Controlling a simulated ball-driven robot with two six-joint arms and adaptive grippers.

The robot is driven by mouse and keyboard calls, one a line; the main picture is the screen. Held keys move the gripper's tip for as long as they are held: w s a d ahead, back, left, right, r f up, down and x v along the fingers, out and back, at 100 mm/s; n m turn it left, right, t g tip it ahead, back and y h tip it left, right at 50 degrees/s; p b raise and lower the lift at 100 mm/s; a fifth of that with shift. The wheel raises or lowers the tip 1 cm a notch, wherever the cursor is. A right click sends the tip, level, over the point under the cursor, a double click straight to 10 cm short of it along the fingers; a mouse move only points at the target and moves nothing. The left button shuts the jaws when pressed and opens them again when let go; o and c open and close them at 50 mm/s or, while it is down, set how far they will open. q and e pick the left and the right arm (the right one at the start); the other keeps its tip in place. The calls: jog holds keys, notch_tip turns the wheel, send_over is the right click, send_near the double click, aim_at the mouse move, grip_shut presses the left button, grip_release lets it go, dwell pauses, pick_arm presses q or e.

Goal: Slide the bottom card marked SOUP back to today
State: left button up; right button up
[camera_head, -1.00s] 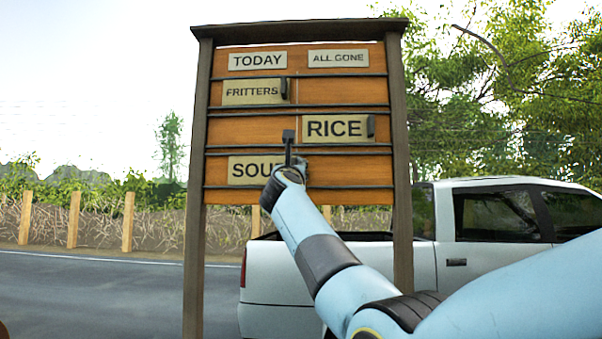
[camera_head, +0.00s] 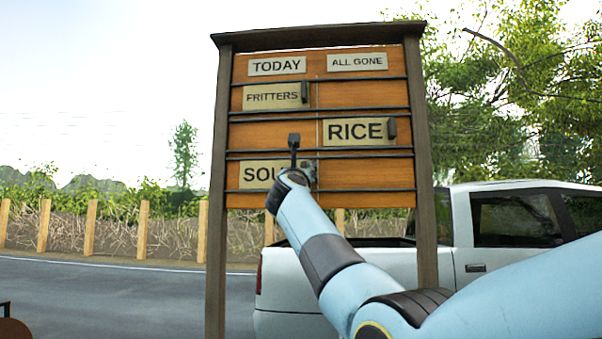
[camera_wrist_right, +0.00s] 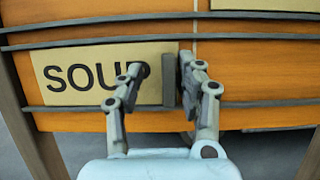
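The SOUP card (camera_head: 258,175) is a beige plate in the bottom row of the wooden board (camera_head: 360,174), at its left side below the TODAY label (camera_head: 277,66). In the right wrist view the card (camera_wrist_right: 65,93) has an upright dark handle (camera_wrist_right: 168,82) at its right end. My right gripper (camera_head: 294,158) is at that end; its arm and fingers hide the last letters in the head view. In the wrist view its fingers (camera_wrist_right: 158,76) stand apart on either side of the handle. The right finger is close against the handle; a gap shows on the left. My left gripper is out of view.
The FRITTERS card (camera_head: 271,96) sits at left in the top row. Dark rails (camera_head: 370,190) bound the rows. A white pickup (camera_head: 500,235) stands behind the board.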

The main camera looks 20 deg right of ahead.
jog(key=shift+s+d, duration=0.1)
jog(key=shift+d, duration=0.05)
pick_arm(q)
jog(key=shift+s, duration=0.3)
pick_arm(e)
jog(key=v, duration=1.2)
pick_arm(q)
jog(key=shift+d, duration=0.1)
pick_arm(e)
jog(key=shift+f, duration=0.15)
